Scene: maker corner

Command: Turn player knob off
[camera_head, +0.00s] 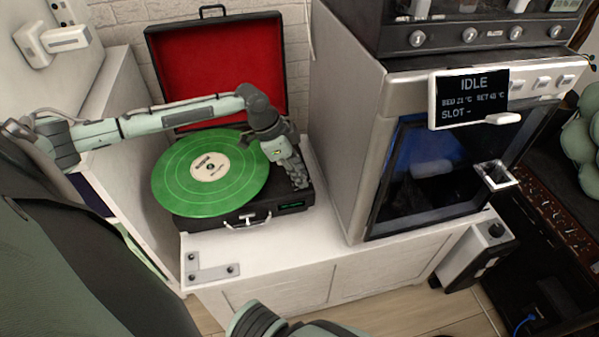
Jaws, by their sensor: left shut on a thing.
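The record player (228,222) is a black suitcase type with its red-lined lid (205,60) open. A green record (180,190) lies on it. My left arm reaches across above the record from the left. My left gripper (299,181) points down at the right side of the player's deck. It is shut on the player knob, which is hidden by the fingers. My right gripper is not in view.
The player stands on a white cabinet (290,245) with a metal corner bracket (212,270). A large 3D printer (345,130) with an "IDLE" screen (470,97) stands close on the right. A brick wall is behind. The cabinet top in front of the player is clear.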

